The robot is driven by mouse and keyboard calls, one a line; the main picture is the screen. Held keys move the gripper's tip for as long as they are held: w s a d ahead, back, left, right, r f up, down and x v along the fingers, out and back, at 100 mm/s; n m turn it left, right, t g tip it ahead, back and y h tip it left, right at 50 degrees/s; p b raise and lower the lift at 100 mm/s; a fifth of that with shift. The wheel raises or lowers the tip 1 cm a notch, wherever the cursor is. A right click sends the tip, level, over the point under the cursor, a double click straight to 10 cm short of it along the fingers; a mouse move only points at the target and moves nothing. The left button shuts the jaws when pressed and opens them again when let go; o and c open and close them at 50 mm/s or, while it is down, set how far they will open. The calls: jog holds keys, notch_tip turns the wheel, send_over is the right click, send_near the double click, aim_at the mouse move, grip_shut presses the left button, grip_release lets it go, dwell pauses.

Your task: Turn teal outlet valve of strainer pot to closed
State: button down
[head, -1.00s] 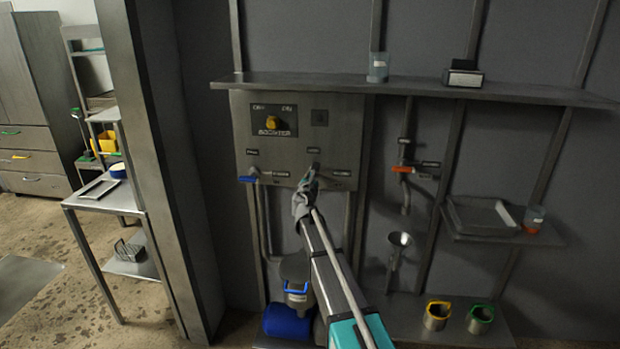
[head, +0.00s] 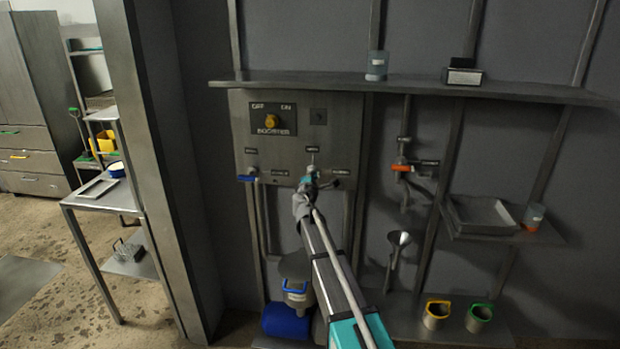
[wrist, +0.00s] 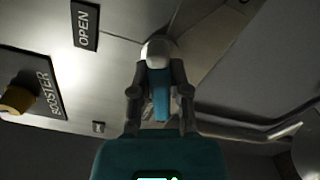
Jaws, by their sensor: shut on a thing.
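The teal outlet valve handle (head: 313,173) is on the grey wall panel, below a small label. In the wrist view the teal handle (wrist: 158,95) sits between the two dark fingers of my gripper (wrist: 158,88), which is shut on it. A pale round hub (wrist: 158,48) shows at the handle's far end. The OPEN label (wrist: 85,27) is beside and apart from the handle in that view. In the head view my gripper (head: 308,186) reaches the valve from below and hides part of it. The handle's exact angle is hard to tell.
A blue-handled valve (head: 248,177) is left on the same panel, below the yellow booster knob (head: 271,121). An orange-handled valve (head: 403,168) is to the right. A shelf (head: 420,88) runs above. A lidded pot (head: 297,283) stands below, beside my arm.

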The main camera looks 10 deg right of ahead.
jog(key=m, duration=0.4)
jog(key=shift+a+f+m, duration=0.1)
jog(key=shift+f+m, duration=0.05)
jog(key=shift+m, duration=0.15)
dwell(0.4)
jog(key=c, duration=0.6)
grip_release()
jog(key=shift+s, duration=0.1)
jog(key=shift+s, duration=0.25)
jog(key=v, duration=1.1)
